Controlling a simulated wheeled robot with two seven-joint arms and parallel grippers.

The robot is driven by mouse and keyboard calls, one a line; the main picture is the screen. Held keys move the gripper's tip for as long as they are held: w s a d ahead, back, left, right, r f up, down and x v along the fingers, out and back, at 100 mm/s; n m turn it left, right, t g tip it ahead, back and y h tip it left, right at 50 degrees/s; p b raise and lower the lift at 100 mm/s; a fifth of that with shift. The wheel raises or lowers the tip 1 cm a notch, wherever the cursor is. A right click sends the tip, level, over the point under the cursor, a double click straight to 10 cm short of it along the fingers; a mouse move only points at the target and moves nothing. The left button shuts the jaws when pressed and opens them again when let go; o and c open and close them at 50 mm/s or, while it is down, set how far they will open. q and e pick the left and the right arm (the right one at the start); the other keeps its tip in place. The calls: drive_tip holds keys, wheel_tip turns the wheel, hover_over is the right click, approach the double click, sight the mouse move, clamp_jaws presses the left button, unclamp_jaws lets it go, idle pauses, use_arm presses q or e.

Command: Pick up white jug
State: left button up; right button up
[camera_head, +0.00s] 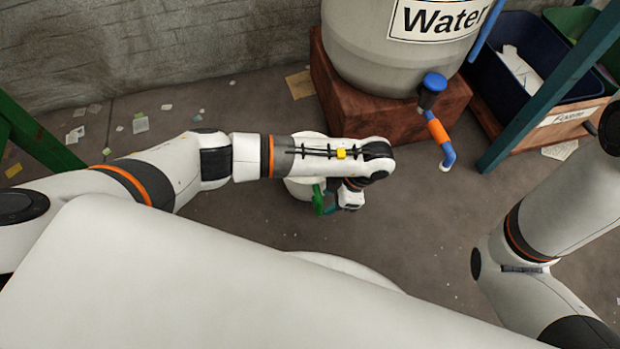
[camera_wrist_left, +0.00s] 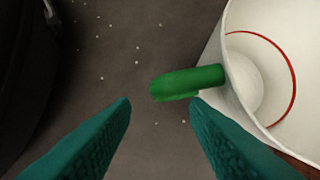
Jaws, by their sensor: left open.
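The white jug (camera_head: 299,189) stands on the floor below my left forearm, which hides most of it in the head view. Its green handle (camera_head: 318,200) shows below the arm. In the left wrist view, the jug (camera_wrist_left: 278,50) is at the right, with a red ring inside. Its green handle (camera_wrist_left: 187,82) points left, just ahead of the fingertips and nearer the right finger. My left gripper (camera_wrist_left: 161,104) is open, with teal fingers apart and nothing between them. In the head view, my left gripper (camera_head: 330,205) is beside the handle and partly hidden by its wrist. My right gripper is out of view.
A large water tank (camera_head: 380,60) stands on a reddish-brown block (camera_head: 350,110) behind the jug. Its blue and orange tap (camera_head: 437,128) sticks out to the right. Dark bins (camera_head: 505,85) and a teal post (camera_head: 540,95) stand at right. Floor around the jug is mostly clear.

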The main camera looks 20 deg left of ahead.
sight(322, 207)
use_arm(q)
drive_tip(key=b+x, duration=0.3)
drive_tip(key=x, duration=0.3)
clamp_jaws()
